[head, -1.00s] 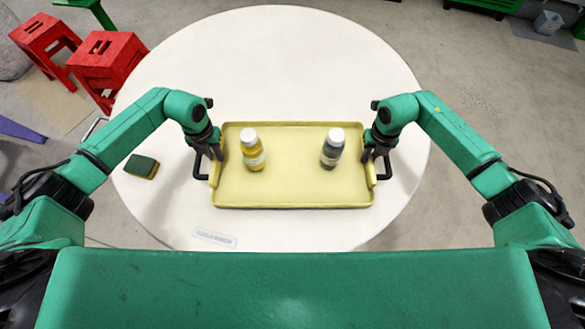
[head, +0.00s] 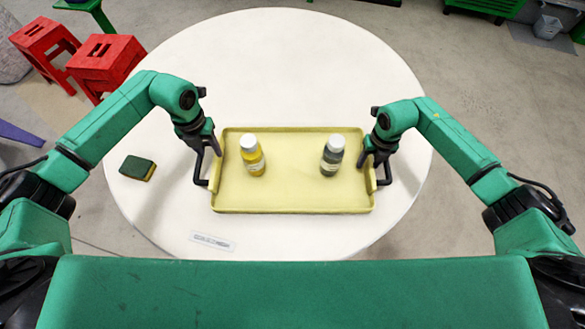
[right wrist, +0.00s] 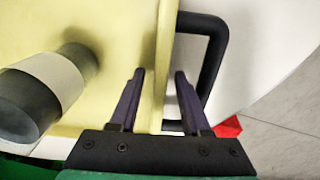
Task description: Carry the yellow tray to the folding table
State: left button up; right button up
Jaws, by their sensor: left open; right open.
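The yellow tray (head: 290,198) lies flat on the round white table. A bottle with yellow contents (head: 252,156) and a bottle with grey-green contents (head: 332,156) stand on it, both white-capped. Black handles stick out at its left (head: 199,172) and right (head: 388,173) ends. My left gripper (head: 211,150) is open by the left handle and rim; its exact contact is unclear. My right gripper (head: 374,160) is open at the right end. In the right wrist view its fingers (right wrist: 160,85) stand either side of the tray's edge wall, the handle (right wrist: 218,55) beside them.
The round white table (head: 290,40) has clear room behind the tray. A green and yellow sponge (head: 137,168) lies left of the tray, and a labelled strip (head: 213,241) lies in front. Red stools (head: 107,62) stand at the back left. A grey bin (head: 547,27) stands far right.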

jog(key=shift+r, duration=0.15)
pick_arm(q)
notch_tip(320, 180, up, 6)
jog(key=shift+f, duration=0.1)
pick_arm(e)
notch_tip(320, 180, up, 12)
dwell(0.4)
